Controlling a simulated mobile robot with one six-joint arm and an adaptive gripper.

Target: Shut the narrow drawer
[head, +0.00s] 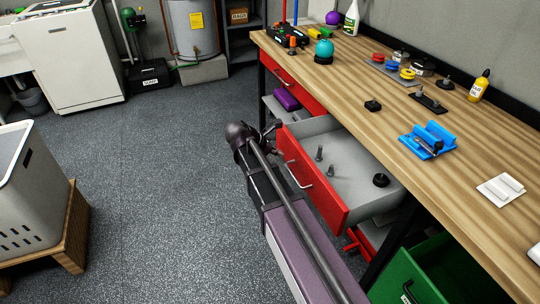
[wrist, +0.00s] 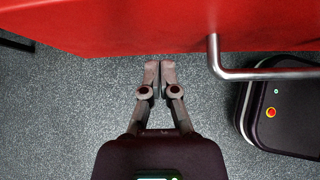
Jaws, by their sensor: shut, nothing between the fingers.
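A red-fronted drawer (head: 309,182) stands pulled out from under the wooden bench, its grey inside showing two bolts and a black knob. Its front also fills the top of the wrist view (wrist: 120,28), with its metal bar handle (wrist: 216,60) to the right of my fingers. My gripper (wrist: 160,66) is shut and empty, its fingertips close to the red front's edge; I cannot tell whether they touch. In the head view my gripper (head: 271,128) is partly hidden by my arm, near the drawer front's far end.
Another red drawer (head: 288,83) farther along the bench is shut. A green drawer or bin (head: 410,283) stands out at the lower right. The bench top (head: 340,85) holds tools and small parts. A white basket (head: 25,190) on a wooden stand is at left. The floor between is clear.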

